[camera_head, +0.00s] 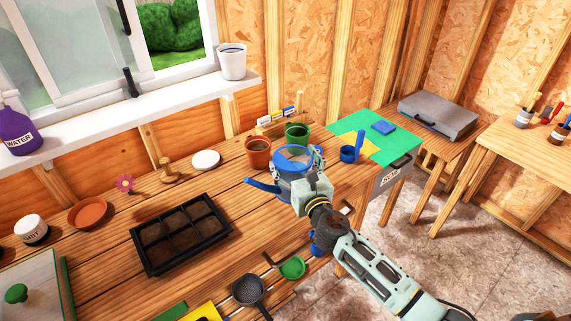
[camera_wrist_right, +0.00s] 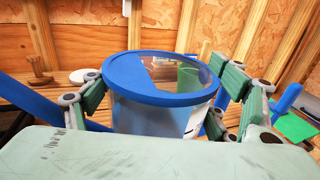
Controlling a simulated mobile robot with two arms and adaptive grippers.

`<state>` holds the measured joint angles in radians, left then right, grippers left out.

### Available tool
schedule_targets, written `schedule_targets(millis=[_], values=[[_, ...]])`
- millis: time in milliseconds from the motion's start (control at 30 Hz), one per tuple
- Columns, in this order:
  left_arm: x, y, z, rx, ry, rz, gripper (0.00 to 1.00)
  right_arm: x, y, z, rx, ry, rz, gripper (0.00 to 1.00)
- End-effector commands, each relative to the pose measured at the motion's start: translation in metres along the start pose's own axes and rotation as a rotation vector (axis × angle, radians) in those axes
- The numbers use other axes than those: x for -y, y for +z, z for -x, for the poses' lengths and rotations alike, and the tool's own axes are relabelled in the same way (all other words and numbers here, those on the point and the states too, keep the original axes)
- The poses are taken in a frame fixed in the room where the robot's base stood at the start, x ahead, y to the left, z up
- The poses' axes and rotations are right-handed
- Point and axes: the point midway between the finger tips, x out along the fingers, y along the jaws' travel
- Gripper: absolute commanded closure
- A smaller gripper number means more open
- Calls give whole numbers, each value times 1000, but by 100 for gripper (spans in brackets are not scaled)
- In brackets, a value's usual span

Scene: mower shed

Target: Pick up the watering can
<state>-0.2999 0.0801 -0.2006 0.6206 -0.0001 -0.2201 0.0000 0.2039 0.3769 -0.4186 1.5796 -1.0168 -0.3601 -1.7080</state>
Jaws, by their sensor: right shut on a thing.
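The watering can (camera_head: 291,156) has a clear body with a blue rim, and a blue spout points left in the head view. It stands upright over the right part of the workbench; I cannot tell whether its base touches the wood. My right gripper (camera_head: 298,168) is shut on its body from the near side. In the right wrist view, the can (camera_wrist_right: 155,115) sits between the green pads of my right gripper (camera_wrist_right: 163,92), one on each side. Its lower body is hidden by the gripper. My left gripper is not in view.
A terracotta pot (camera_head: 257,154) and a green pot (camera_head: 297,132) stand close behind the can. A blue scoop-like cup (camera_head: 348,154) is to its right, by a green mat (camera_head: 400,147). A black seed tray (camera_head: 180,235) lies left. Tools hang at the bench's front edge.

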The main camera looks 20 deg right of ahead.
Motion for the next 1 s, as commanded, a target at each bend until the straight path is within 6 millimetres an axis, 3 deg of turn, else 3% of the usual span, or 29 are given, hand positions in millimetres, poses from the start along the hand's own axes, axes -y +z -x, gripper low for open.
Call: schedule_targets(millis=[100,500,1000], values=[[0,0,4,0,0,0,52,11,14,9,7,0,4,75],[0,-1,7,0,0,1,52,42,37,37,8,-1,4,75],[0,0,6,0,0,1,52,62,54,56,8,-1,1,75]])
